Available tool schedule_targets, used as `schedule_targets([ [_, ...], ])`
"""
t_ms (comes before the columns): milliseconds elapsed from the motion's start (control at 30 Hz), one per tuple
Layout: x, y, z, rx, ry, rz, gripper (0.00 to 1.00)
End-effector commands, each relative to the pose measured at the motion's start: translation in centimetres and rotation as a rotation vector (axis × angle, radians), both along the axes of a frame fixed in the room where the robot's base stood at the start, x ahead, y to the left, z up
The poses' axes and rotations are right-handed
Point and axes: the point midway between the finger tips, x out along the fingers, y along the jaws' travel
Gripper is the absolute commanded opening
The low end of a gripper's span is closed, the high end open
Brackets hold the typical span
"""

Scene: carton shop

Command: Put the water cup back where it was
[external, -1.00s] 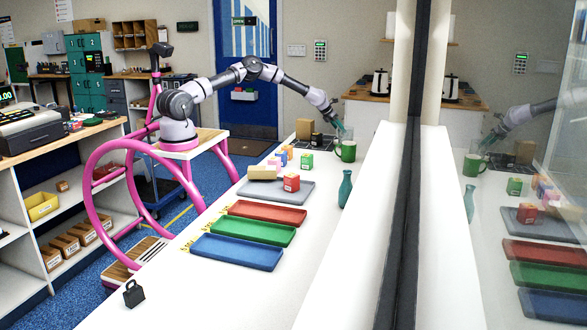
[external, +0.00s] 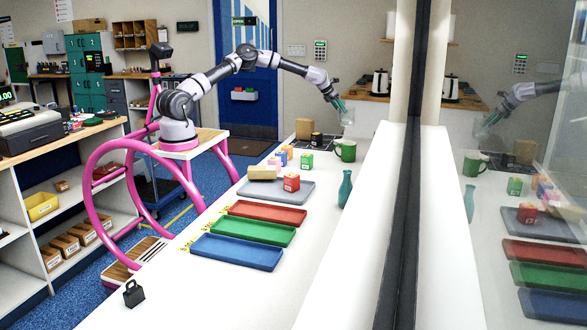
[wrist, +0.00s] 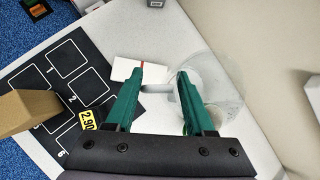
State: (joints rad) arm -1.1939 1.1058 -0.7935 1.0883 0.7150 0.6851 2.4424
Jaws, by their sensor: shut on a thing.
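The water cup is clear and see-through. It shows faintly at my gripper's tips in the external view (external: 348,117) and larger at the right finger in the wrist view (wrist: 222,88). My gripper (external: 340,107), with teal fingers, is shut on the cup and holds it in the air above the far end of the counter. In the wrist view, my gripper (wrist: 160,78) has a pale piece between its fingers that looks like the cup's handle. A dark mat with numbered white outlines (wrist: 42,72) lies below to the left, beside a white card with a red stripe (wrist: 122,68).
A green mug (external: 345,151) stands on the counter below the cup. A tan block (wrist: 22,110) is at the wrist view's left. Small boxes, a grey tray (external: 262,194), coloured trays and a teal vase (external: 345,188) stand nearer. A white wall ledge (external: 372,175) runs along the right.

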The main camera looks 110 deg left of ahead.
Motion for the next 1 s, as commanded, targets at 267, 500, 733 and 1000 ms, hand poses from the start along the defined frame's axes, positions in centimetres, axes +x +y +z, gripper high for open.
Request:
schedule_targets([
  [267, 1.7, -3.8, 0.0, 0.001, 0.006, -0.059, 0.0],
  [500, 3.7, -9.0, 0.0, 0.003, 0.013, -0.141, 0.0],
  [733, 5.5, -16.6, 0.0, 0.01, 0.022, -0.26, 0.0],
  [1000, 6.4, -25.8, 0.0, 0.019, 0.03, -0.405, 0.0],
])
